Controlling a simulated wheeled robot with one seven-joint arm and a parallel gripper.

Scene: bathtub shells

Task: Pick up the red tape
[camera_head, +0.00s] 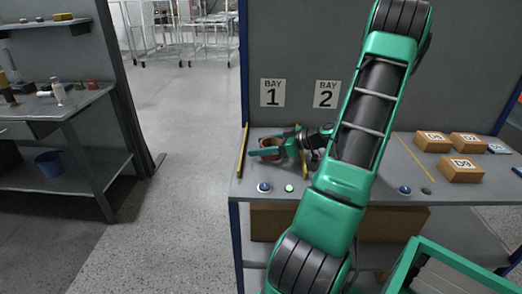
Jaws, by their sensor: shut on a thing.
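My gripper (268,148) is low over the left part of the grey bench (262,188), in front of the BAY 1 sign. Its green fingers close around a small reddish-brown round thing, the red tape (266,142), which is partly hidden by the near finger. The view is too small to tell whether the tape touches the bench top. My green arm (352,150) crosses the middle of the view and hides part of the bench.
Boxes (461,169) marked with D labels sit at the bench's right. Blue and green buttons (264,187) line its front edge. A yellow strip (243,152) stands left of the gripper. Signs BAY 1 (273,93) and BAY 2 (326,94) mark the back panel. Open floor lies left.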

